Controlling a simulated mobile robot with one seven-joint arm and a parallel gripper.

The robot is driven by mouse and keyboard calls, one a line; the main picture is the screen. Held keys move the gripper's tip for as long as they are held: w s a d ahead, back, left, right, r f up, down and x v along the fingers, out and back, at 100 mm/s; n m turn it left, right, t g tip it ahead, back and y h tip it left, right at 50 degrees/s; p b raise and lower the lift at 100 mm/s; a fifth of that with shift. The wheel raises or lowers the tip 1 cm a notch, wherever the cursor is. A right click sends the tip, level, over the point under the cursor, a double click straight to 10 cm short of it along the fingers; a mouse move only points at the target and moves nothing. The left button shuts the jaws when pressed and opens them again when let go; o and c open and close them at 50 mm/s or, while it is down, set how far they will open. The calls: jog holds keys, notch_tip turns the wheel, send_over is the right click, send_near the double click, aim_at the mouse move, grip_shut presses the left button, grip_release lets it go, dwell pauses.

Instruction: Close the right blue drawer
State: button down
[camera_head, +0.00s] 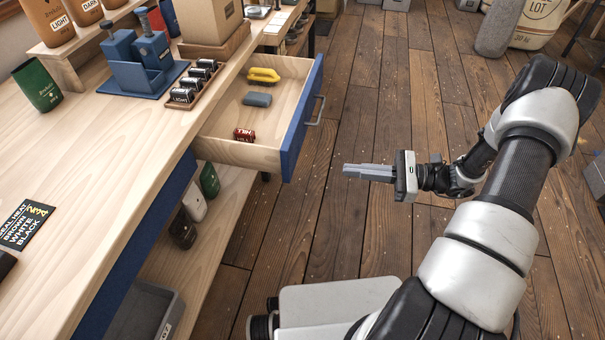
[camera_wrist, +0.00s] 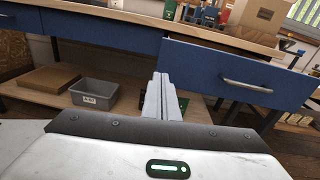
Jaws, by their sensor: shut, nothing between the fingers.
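The blue drawer (camera_head: 302,122) stands pulled out from the wooden workbench (camera_head: 110,150) in the head view. Its front has a metal handle (camera_head: 316,111). Inside lie a yellow object (camera_head: 263,75), a grey-blue block (camera_head: 257,99) and a small red item (camera_head: 244,135). My gripper (camera_head: 345,170) is shut and empty, out in front of the drawer and to the right of its front, apart from it. In the wrist view the gripper fingers (camera_wrist: 160,98) point toward the bench, and the drawer front (camera_wrist: 235,75) with its handle (camera_wrist: 246,86) shows to their right.
Below, a lower shelf holds a grey bin (camera_wrist: 94,93) and a cardboard box (camera_wrist: 43,79). The wooden floor around my gripper is clear.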

aim_at(291, 163)
jog(key=shift+m+t, duration=0.5)
jog(key=shift+m, duration=0.1)
jog(key=x, duration=0.4)
jog(key=f+b+x, duration=0.1)
jog(key=x, duration=0.4)
jog(key=b+x, duration=0.1)
jog(key=x, duration=0.3)
jog(key=shift+w+a+f, duration=0.15)
jog(key=shift+a+f, duration=0.05)
jog(key=shift+f, duration=0.15)
